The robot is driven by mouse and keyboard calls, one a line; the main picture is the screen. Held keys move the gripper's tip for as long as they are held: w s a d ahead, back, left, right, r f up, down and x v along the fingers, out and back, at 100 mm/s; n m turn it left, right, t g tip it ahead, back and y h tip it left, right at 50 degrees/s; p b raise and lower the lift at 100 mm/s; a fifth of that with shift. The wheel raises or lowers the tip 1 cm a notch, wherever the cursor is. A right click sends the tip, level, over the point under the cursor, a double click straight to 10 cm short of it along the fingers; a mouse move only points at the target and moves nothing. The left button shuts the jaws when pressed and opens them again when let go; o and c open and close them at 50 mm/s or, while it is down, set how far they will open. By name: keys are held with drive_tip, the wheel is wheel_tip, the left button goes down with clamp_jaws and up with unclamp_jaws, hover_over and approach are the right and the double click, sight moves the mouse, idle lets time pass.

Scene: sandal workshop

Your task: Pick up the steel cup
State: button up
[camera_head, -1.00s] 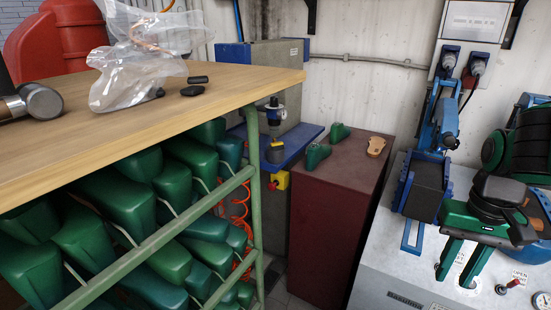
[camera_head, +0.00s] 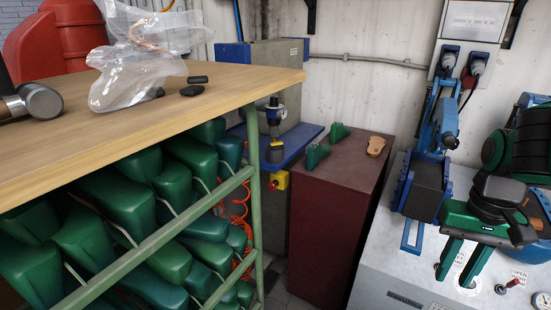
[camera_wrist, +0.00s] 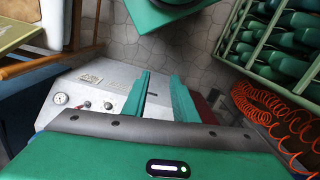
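I cannot make out a steel cup in either view. A shiny steel cylindrical piece (camera_head: 40,100) lies at the left of the wooden tabletop (camera_head: 130,132); it looks like a hammer head, partly cut off by the picture edge. My gripper (camera_head: 453,280) is at the right of the head view, over the grey machine top and well away from the wooden table. In the wrist view my gripper (camera_wrist: 160,75) shows two green fingers apart, with nothing between them.
A clear plastic bag (camera_head: 135,75) and small dark pieces (camera_head: 193,90) lie on the tabletop. Green lasts (camera_head: 120,200) fill the rack below. A dark red cabinet (camera_head: 335,210) bears green pieces and a sole. A grey machine (camera_head: 385,285) and orange coiled hose (camera_wrist: 275,115) are near.

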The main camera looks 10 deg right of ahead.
drive_tip(key=shift+o, duration=0.3)
drive_tip(key=o, duration=0.6)
drive_tip(key=shift+s+r, duration=0.15)
drive_tip(key=shift+s, duration=0.15)
drive_tip(key=shift+c, duration=0.2)
drive_tip(key=o, duration=0.7)
drive_tip(key=w+n, duration=0.1)
drive_tip(key=w, duration=0.2)
drive_tip(key=w+t, duration=0.1)
drive_tip(key=w, duration=0.2)
drive_tip(key=w+n+t, duration=0.1)
drive_tip(key=w, duration=0.2)
drive_tip(key=shift+d+f+n+h, duration=0.25)
drive_tip(key=shift+f+n+h, duration=0.05)
drive_tip(key=shift+f, duration=0.1)
drive_tip(key=shift+c, duration=0.2)
drive_tip(key=n+t+y, duration=0.5)
drive_tip(key=n+t, duration=0.2)
drive_tip(key=t, duration=0.9)
approach(281, 152)
drive_tip(key=w, duration=0.3)
drive_tip(key=shift+a+x, duration=0.2)
drive_tip(key=shift+x, duration=1.15)
drive_tip(key=shift+a+x, duration=0.2)
drive_tip(key=shift+x, duration=1.1)
drive_tip(key=shift+a+x, duration=0.15)
drive_tip(key=shift+x, duration=1.15)
drive_tip(key=shift+a+x, duration=0.2)
drive_tip(key=shift+x, duration=1.1)
